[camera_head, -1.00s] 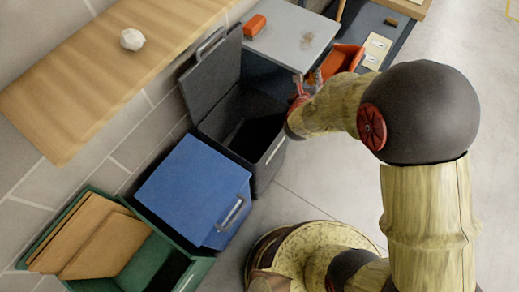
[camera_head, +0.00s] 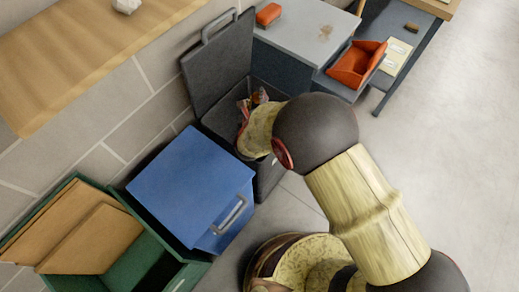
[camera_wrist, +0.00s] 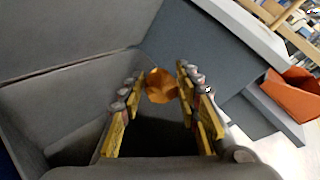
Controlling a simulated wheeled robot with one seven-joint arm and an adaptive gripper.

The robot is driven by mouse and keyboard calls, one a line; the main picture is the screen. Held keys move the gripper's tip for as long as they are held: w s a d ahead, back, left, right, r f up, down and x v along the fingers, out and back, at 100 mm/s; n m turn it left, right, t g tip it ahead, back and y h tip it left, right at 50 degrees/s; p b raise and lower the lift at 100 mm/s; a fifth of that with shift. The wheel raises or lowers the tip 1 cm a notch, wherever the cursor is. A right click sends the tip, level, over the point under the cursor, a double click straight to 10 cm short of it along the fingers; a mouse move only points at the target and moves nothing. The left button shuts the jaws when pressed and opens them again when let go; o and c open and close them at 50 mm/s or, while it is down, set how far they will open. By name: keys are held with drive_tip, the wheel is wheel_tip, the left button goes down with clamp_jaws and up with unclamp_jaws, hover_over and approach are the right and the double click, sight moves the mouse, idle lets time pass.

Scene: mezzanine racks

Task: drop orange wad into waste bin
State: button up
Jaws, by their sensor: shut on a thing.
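The orange wad (camera_wrist: 161,86) is a crumpled ball between the fingertips of my gripper (camera_wrist: 157,88) in the wrist view. My gripper is shut on it. In the head view my gripper (camera_head: 254,101) is over the open mouth of the dark grey waste bin (camera_head: 217,62), whose lid stands up against the wall side. The bin's inner walls (camera_wrist: 55,105) surround the fingers in the wrist view, and its bottom is dark. The wad is hard to make out in the head view, and my arm covers part of the bin.
A blue closed bin (camera_head: 190,187) and a green bin (camera_head: 150,262) with cardboard stand left of the grey bin. A wooden shelf (camera_head: 75,60) holds a white wad (camera_head: 126,5).

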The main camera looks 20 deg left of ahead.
wheel_tip(320, 180, down, 5)
drive_tip(key=shift+f+b, duration=0.2)
drive_tip(key=shift+b, duration=0.9)
drive_tip(key=o, duration=1)
drive_tip(key=shift+o, duration=0.3)
drive_tip(key=v, duration=1.2)
